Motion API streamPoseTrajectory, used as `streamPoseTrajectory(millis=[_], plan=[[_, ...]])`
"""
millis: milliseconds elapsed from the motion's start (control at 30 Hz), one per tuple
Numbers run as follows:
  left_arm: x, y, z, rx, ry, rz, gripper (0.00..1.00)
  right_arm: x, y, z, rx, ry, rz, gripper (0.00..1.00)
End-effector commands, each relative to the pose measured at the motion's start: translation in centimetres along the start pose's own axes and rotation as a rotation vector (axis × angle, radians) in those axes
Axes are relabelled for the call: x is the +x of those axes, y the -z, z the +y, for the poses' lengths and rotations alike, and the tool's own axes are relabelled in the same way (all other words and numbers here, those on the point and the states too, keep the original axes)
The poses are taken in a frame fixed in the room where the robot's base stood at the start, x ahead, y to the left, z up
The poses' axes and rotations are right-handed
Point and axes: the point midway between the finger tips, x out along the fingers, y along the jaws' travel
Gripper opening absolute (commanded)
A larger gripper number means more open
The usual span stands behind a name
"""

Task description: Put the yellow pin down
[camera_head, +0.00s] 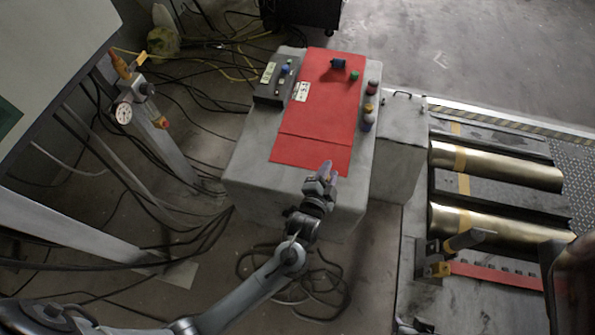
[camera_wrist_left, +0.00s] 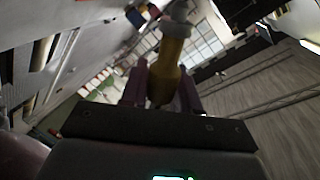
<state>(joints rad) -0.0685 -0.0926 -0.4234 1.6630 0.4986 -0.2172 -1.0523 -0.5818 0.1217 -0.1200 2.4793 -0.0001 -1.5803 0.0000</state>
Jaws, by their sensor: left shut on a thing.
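The yellow pin (camera_wrist_left: 168,72) shows in the left wrist view, upright between the two fingers of my left gripper (camera_wrist_left: 162,88), with a grey part at its top. The left gripper is shut on it. In the head view my left gripper (camera_head: 328,170) is at the front edge of the red mat (camera_head: 300,151), over the grey cabinet top. The pin cannot be made out there. Whether it touches anything cannot be told. My right gripper cannot be made out.
A dark blue cylinder (camera_head: 338,63) and a green piece (camera_head: 354,75) are on the mat's far part. A dark control box (camera_head: 268,90) stands left of it, and several coloured knobs (camera_head: 369,107) line its right. Brass rollers (camera_head: 500,165) lie right. The mat's middle is clear.

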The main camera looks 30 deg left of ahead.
Motion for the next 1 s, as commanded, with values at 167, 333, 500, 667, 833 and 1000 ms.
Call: streamPoseTrajectory(millis=[167,333,500,667,833,1000], plan=[[0.8,-2.0,0.3,0.002,0.002,-0.001,0.0,1.6,-0.5,0.1,-0.004,-0.004,0.001,0.43],[1.8,-5.8,-0.1,0.003,0.003,-0.002,0.0,3.4,-1.1,0.0,-0.004,-0.003,0.002,0.43],[2.9,-9.5,-0.7,0.004,0.003,-0.001,0.0,5.3,-1.6,-0.1,-0.003,-0.002,0.002,0.43],[3.6,-11.9,-1.2,0.001,0.003,0.0,0.0,6.4,-2.0,-0.3,0.001,0.001,0.002,0.43],[3.9,-13.0,-1.6,0.001,0.002,0.0,0.0,6.8,-2.0,-0.4,0.005,0.004,0.003,0.43],[4.0,-13.5,-1.2,0.0,0.001,0.0,0.0,7.3,-2.2,-0.4,0.006,0.004,0.004,0.43]])
